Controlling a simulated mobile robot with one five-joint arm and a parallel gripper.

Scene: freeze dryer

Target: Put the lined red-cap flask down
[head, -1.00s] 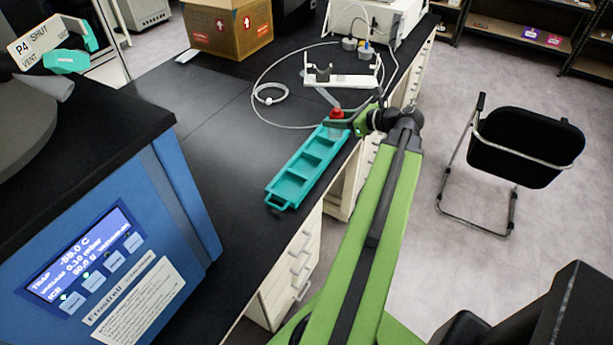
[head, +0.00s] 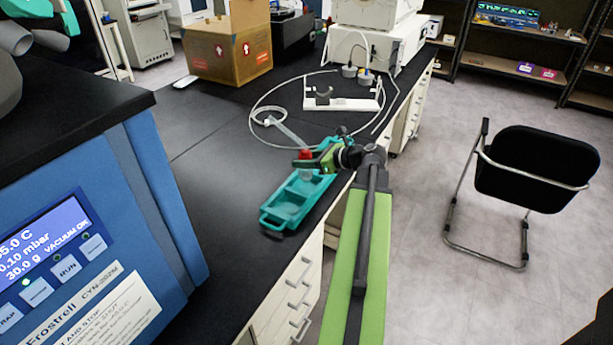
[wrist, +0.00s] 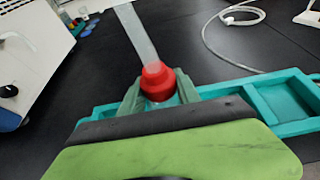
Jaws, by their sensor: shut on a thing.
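The flask's red cap (head: 305,155) shows in the head view at the tip of my gripper (head: 322,160), with a pale strip or tube rising from it to the upper left. In the wrist view the red cap (wrist: 157,82) sits between the two green fingers of my gripper (wrist: 160,98), which are shut on the flask. The flask body below is mostly hidden by the fingers. The flask is over the teal compartment tray (head: 283,214) on the black bench. I cannot tell whether its bottom touches the tray.
A white cradle stand (head: 345,103) and a loop of clear tubing (head: 254,112) lie behind the tray. The blue freeze dryer (head: 150,190) stands at the left. A cardboard box (head: 222,50) is at the back. Bare black bench lies left of the tray.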

